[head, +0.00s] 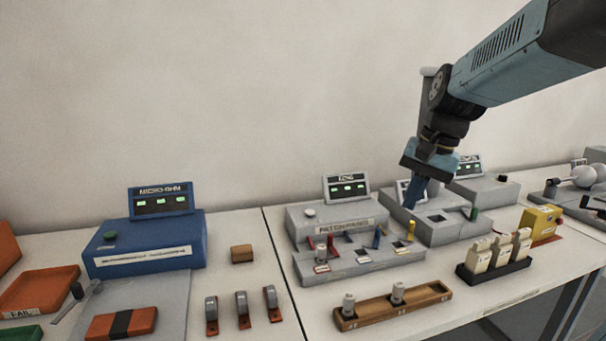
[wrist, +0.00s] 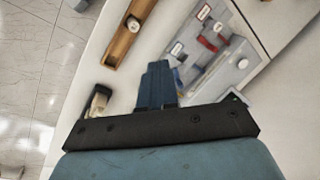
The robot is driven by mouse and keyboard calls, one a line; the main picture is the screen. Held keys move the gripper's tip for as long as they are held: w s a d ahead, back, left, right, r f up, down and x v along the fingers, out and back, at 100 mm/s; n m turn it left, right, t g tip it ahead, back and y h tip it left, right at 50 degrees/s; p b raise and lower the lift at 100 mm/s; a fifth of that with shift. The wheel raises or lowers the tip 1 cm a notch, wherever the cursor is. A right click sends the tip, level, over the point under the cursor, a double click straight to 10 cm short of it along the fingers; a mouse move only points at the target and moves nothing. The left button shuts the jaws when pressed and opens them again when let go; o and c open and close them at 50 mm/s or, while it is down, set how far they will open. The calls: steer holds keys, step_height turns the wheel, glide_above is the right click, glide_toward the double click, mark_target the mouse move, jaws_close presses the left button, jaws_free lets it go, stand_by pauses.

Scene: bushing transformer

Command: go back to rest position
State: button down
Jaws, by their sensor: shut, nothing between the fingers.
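My gripper (head: 413,193) hangs from my arm at the right of the head view, over the grey test units. Its blue fingers point down and are closed together with nothing between them. In the wrist view the gripper's fingers (wrist: 155,82) show shut at the centre. The fingertips appear close to the grey unit (head: 450,228) behind them; whether they touch it I cannot tell.
A grey fixture (head: 345,265) with coloured clamps stands left of the gripper. A wooden rack (head: 375,312) and a black tray of pale bottles (head: 490,276) stand in front. A blue micro-ohm meter (head: 150,240) is further left. The wall behind is bare.

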steer(key=s+d+n+t+h, duration=0.2)
steer(key=s+n+t, duration=0.2)
steer(key=s, duration=0.9)
steer(key=shift+f+n, duration=0.35)
steer(key=shift+n, duration=0.35)
